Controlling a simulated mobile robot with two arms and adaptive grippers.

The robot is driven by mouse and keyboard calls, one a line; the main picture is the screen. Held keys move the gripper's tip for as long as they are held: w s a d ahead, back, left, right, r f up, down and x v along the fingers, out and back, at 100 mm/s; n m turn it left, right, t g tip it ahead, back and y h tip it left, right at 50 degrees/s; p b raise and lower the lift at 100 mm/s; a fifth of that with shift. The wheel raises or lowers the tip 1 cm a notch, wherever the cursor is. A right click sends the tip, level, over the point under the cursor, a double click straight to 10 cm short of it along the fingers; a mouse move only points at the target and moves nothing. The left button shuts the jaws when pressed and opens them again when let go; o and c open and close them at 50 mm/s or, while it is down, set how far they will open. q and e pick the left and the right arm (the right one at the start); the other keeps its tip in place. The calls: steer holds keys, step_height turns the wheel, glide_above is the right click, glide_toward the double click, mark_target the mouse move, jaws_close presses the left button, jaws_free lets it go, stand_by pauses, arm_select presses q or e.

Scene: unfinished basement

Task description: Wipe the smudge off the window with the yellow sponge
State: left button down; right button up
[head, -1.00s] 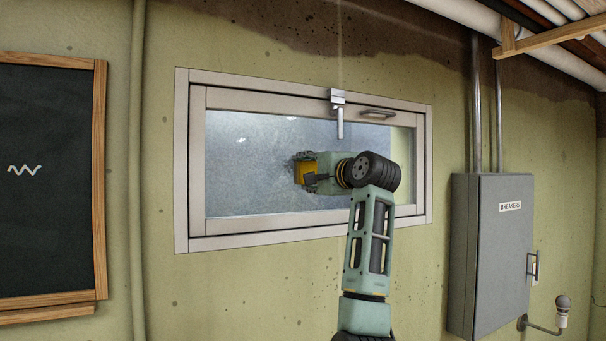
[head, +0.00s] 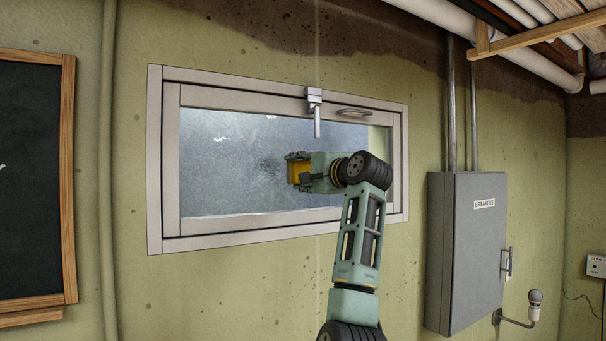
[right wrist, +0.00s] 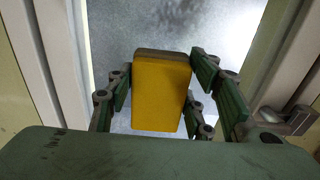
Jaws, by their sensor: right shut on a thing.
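The yellow sponge (head: 299,174) is held in my right gripper (head: 293,171), in front of the window (head: 225,160). In the right wrist view the sponge (right wrist: 161,95) sits between the finger pads, with a brownish layer along its far edge. The smudge (head: 268,166) is a faint dark, speckled patch on the glass just left of the sponge. Part of it shows at the top of the right wrist view (right wrist: 178,8). I cannot tell whether the sponge touches the glass. My left gripper is not in view.
A pale frame (head: 155,170) surrounds the glass. A metal latch (head: 315,108) and a handle (head: 354,113) stick out along its top. A grey breaker box (head: 470,250) stands to the right, with a bulb fixture (head: 534,303) beside it. A chalkboard (head: 30,180) hangs at left.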

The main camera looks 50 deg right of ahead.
mark_target(247, 173)
steer(key=shift+w+a, duration=0.3)
steer(key=shift+a, duration=0.5)
steer(key=shift+w+a, duration=0.25)
steer(key=shift+a, duration=0.5)
steer(key=shift+w+a+b, duration=0.2)
steer(key=shift+a+b, duration=0.3)
steer(key=shift+a, duration=0.2)
steer(key=shift+w+a, duration=0.2)
steer(key=shift+a, duration=0.35)
steer(key=shift+w+a, duration=0.15)
steer(key=shift+a, duration=0.4)
steer(key=shift+w+a+b, duration=0.2)
steer(key=shift+a+b, duration=0.1)
steer(key=shift+a, duration=0.35)
steer(key=shift+w+a, duration=0.25)
steer(key=shift+a, duration=0.6)
steer(key=shift+w+a, duration=0.3)
steer(key=shift+a, duration=0.5)
steer(key=shift+w+a, duration=0.25)
steer(key=shift+a, duration=0.6)
steer(key=shift+s+d+b, duration=0.1)
steer(key=shift+s+b, duration=0.05)
steer(key=shift+b, duration=0.2)
